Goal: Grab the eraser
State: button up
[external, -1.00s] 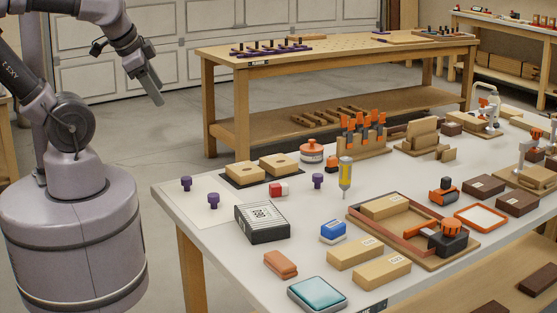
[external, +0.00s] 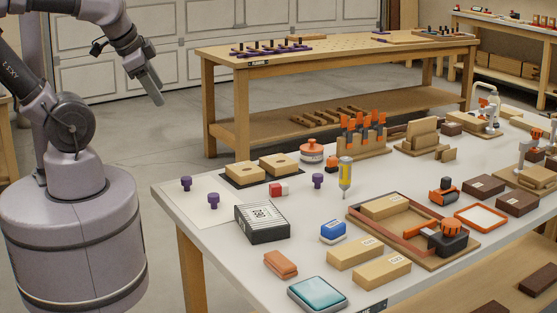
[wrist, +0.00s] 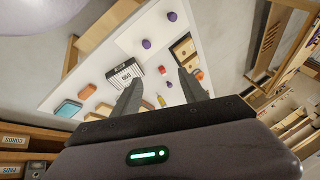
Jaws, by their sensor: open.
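A small red-and-white block (external: 278,190) that looks like an eraser lies on the white bench top, between two wooden blocks and a black-and-white box. My gripper (external: 157,97) is open and empty, raised left of the bench and well apart from both blocks. In the wrist view its two fingers (wrist: 160,75) point toward the bench.
A framed tray (external: 375,236) holds parts at right.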

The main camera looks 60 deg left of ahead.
jog(key=shift+w, duration=0.1)
jog(key=n+g+h+b, duration=0.2)
jog(key=h, duration=0.1)
send_over(279, 185)
jog(key=s+a, duration=0.1)
jog(key=s, duration=0.2)
notch_tip(279, 185, down, 27)
jog(key=shift+w+r, duration=0.1)
jog(key=shift+w, duration=0.05)
jog(key=b+x, duration=0.2)
jog(key=x, duration=0.3)
jog(key=shift+w+d+f, duration=0.15)
jog(key=shift+w+f, duration=0.15)
jog(key=shift+r+t, duration=0.1)
jog(key=shift+t, duration=0.2)
jog(key=shift+c, duration=1.3)
grip_shut()
